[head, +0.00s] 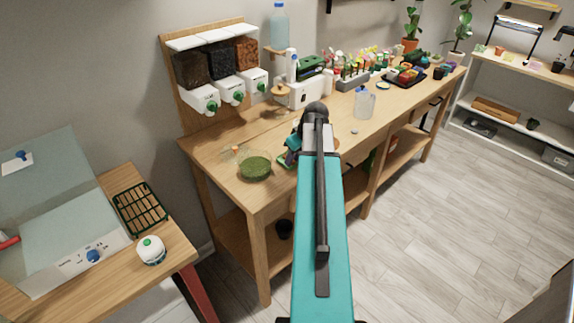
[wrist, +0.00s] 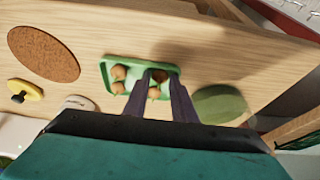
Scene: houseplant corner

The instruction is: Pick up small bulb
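Several small brown bulbs lie in a shallow green tray (wrist: 140,60) on the wooden bench in the wrist view. One bulb (wrist: 120,72) is at the tray's upper left and another bulb (wrist: 118,88) is below it. A third bulb (wrist: 155,94) shows between the fingers of my gripper (wrist: 160,78). The dark fingers stand apart over the right part of the tray, with a gap between them. Contact with a bulb cannot be made out. In the head view my arm hides most of the gripper and tray.
A round green dish (wrist: 220,103) stands right of the tray in the wrist view. A cork disc (wrist: 43,53) and a yellow item with a dark knob (wrist: 25,89) lie to the left. In the head view, dispensers (head: 204,98) stand behind on the bench (head: 215,150).

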